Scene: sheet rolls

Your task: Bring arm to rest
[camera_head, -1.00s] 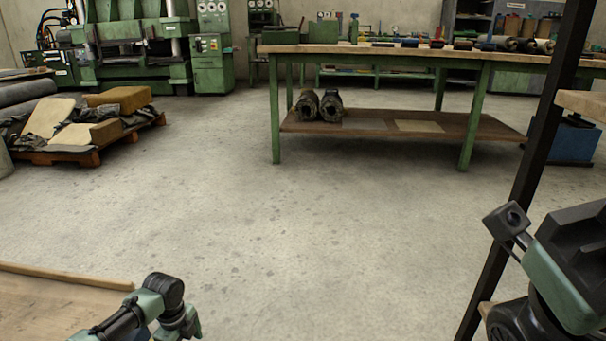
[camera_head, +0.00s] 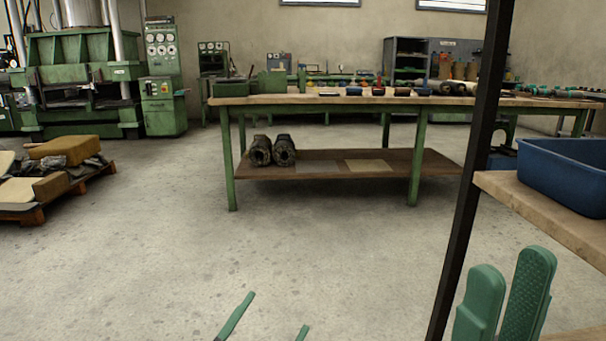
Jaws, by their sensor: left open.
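My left gripper (camera_head: 269,318) shows at the bottom middle as two thin green fingertips, apart, over bare floor, with nothing between them. The rest of it and its arm lie below the picture edge. My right gripper (camera_head: 508,285) shows at the lower right as two broad green fingers pointing up. They stand apart, the textured pad of the right finger shows, and nothing is between them. Its base is hidden below the edge. It is in front of a wooden shelf.
A dark upright post (camera_head: 468,180) and a wooden shelf (camera_head: 500,185) with a blue bin (camera_head: 570,168) stand at right, close to my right gripper. A green-legged workbench (camera_head: 300,99) stands farther back. A loaded pallet (camera_head: 35,213) is at left. The middle floor is clear.

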